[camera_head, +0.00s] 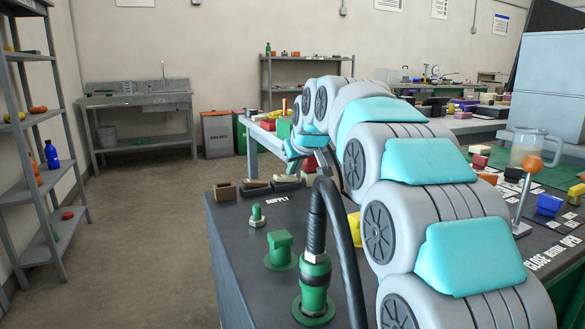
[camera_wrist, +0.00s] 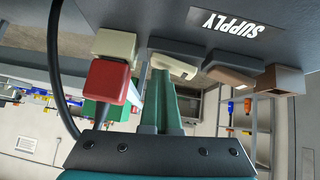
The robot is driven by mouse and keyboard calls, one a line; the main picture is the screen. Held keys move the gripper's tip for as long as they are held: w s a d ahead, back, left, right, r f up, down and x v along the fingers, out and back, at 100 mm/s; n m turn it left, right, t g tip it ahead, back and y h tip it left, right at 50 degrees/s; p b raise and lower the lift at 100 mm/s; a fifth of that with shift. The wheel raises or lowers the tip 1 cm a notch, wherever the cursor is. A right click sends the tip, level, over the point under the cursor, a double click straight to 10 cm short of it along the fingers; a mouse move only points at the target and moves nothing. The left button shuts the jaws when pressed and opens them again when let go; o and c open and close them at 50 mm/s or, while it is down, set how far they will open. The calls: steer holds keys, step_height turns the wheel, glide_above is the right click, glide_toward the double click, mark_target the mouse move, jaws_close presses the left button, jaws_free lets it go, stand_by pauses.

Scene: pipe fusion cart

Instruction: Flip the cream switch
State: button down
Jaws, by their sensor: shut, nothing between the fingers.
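The cream switch (camera_wrist: 180,66) is a low housing with a tilted cream rocker on the dark panel. In the head view it (camera_head: 287,183) sits in the row behind the SUPPLY label. My gripper (camera_wrist: 161,70) shows in the wrist view with its green fingers shut and empty. Its fingertips are at the cream switch, overlapping one side of the rocker. I cannot tell whether they touch it. In the head view my arm hides much of the gripper.
A brown switch (camera_wrist: 232,66) and an open brown box (camera_wrist: 280,80) stand beside the cream switch. On its other side is a cream block (camera_wrist: 115,44) with a red plug (camera_wrist: 106,80) close to my fingers. A black hose (camera_head: 340,235) arches over the cart top.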

steer(key=shift+s+a, duration=0.1)
steer(key=shift+a, duration=0.05)
steer(key=shift+s+a+r, duration=0.1)
steer(key=shift+s+a, duration=0.15)
steer(key=shift+a, duration=0.35)
steer(key=shift+r, duration=0.1)
steer(key=v, duration=0.7)
steer(key=shift+s+r, duration=0.15)
steer(key=shift+s, duration=0.15)
steer(key=shift+d, duration=0.1)
step_height(320, 180, up, 6)
steer(key=s+b, duration=0.1)
steer(key=shift+s+h, duration=0.25)
steer(key=shift+h, duration=0.05)
